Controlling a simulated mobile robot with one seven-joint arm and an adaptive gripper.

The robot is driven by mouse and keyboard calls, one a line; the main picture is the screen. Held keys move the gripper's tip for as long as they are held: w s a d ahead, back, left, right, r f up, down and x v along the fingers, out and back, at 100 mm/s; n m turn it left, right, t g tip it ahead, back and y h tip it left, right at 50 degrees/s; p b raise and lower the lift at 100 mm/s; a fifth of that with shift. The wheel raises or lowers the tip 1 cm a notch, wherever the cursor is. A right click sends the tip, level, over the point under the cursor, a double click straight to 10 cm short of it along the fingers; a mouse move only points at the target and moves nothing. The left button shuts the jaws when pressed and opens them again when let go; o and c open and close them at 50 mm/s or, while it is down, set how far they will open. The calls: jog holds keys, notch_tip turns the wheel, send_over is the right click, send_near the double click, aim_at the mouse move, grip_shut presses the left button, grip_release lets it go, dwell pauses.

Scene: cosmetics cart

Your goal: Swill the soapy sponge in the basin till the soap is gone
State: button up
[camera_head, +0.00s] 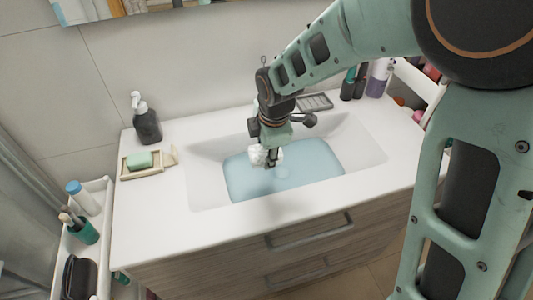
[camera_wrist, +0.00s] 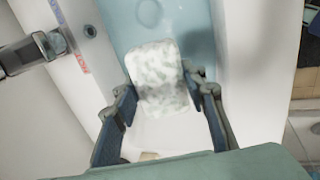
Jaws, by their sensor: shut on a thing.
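The sponge (camera_wrist: 158,80) is pale and mottled with white, foam-like patches, and sits between my fingers in the wrist view. In the head view the sponge (camera_head: 259,155) shows as a white lump at the tip of my gripper (camera_head: 268,158). My gripper (camera_wrist: 162,100) is shut on it. The basin (camera_head: 205,185) is white and holds light blue water (camera_head: 300,165). The sponge is over the water; I cannot tell whether it touches it. The drain (camera_wrist: 149,12) shows under the water in the wrist view.
A dark soap pump (camera_head: 146,122) and a tray (camera_head: 132,174) with green soap (camera_head: 139,160) stand left of the basin. Bottles (camera_head: 376,80) and a grey dish (camera_head: 316,103) are behind right. Carts with toiletries flank the counter. A faucet (camera_wrist: 45,50) is near my gripper.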

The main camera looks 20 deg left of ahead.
jog(key=shift+f, duration=0.2)
notch_tip(320, 180, down, 15)
jog(key=b, duration=1.2)
jog(key=shift+r, duration=0.1)
jog(key=shift+s+a, duration=0.1)
jog(key=shift+a, duration=0.05)
jog(key=shift+s+a, duration=0.1)
jog(key=shift+a, duration=0.1)
jog(key=shift+d, duration=0.1)
dwell(1.6)
jog(key=shift+w+d+p, duration=0.25)
jog(key=shift+p, duration=0.15)
jog(key=shift+s+a, duration=0.25)
jog(key=shift+a, duration=0.1)
jog(key=shift+r, duration=0.15)
